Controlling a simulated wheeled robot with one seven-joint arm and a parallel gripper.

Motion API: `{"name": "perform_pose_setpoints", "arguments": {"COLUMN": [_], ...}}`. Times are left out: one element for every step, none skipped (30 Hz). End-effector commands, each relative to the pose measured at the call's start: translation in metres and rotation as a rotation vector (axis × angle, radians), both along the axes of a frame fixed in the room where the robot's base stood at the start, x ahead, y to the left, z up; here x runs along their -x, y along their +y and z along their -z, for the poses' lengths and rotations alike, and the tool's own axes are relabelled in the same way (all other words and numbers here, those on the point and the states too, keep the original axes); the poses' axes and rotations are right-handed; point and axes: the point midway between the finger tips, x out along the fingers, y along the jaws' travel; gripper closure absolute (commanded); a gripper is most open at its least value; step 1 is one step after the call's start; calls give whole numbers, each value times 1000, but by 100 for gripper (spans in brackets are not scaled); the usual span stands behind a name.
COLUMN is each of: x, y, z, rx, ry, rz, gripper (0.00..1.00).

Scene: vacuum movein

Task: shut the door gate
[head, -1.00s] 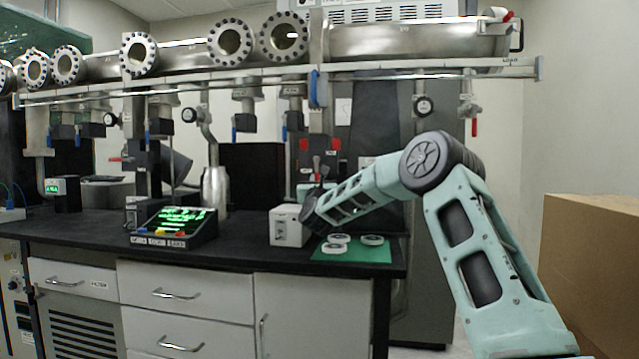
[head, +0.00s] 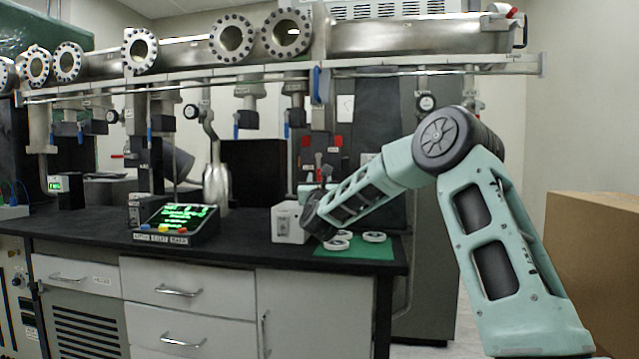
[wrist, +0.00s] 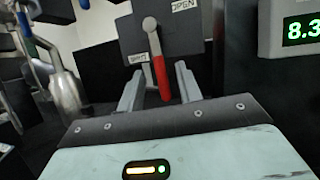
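The gate's black plate (wrist: 185,40) fills the upper middle of the wrist view. A lever with a round metal hub and a red grip (wrist: 160,76) hangs from it, pointing down and slightly right. A small label (wrist: 137,58) sits left of the lever and another (wrist: 184,6) at upper right; their lettering is hard to read. My gripper (wrist: 159,87) is open, one finger on each side of the red grip, with gaps showing on both sides. In the head view my gripper (head: 316,189) is at the bench's right end, mostly hidden by my own wrist.
A white box (head: 288,223) and a green mat (head: 352,254) with white rings lie beneath my wrist. A control box with a green screen (head: 177,222) stands further left. A green readout (wrist: 301,29) is right of the plate. A cardboard box (head: 595,255) stands at right.

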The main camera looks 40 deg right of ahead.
Motion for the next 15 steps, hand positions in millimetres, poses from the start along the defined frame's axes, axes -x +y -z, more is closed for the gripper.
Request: {"name": "perform_pose_setpoints", "arguments": {"x": [10, 15, 22, 27, 32, 38, 42, 45, 49, 52, 55, 57, 59, 60, 61], "y": [8, 12, 18, 21, 25, 29, 32, 35, 38, 40, 42, 44, 45, 46, 47], "z": [-1, -1, -1, -1, -1, -1, -1, -1, -1, 0, -1, -1, 0, 0, 0], "rx": [3, 3, 3, 2, 1, 2, 3, 3, 1, 1, 1, 0, 0, 0, 0], "ry": [2, 1, 1, 1, 1, 2, 1, 1, 1, 1, 1, 0, 0, 0, 0], "rz": [-3, -2, -3, -2, -1, -1, -1, -2, -1, -1, -1, -1, -1, -1, -1], "gripper": [65, 65, 65, 65, 65, 65, 65, 65, 65, 65, 65, 65, 65, 65, 65]}}
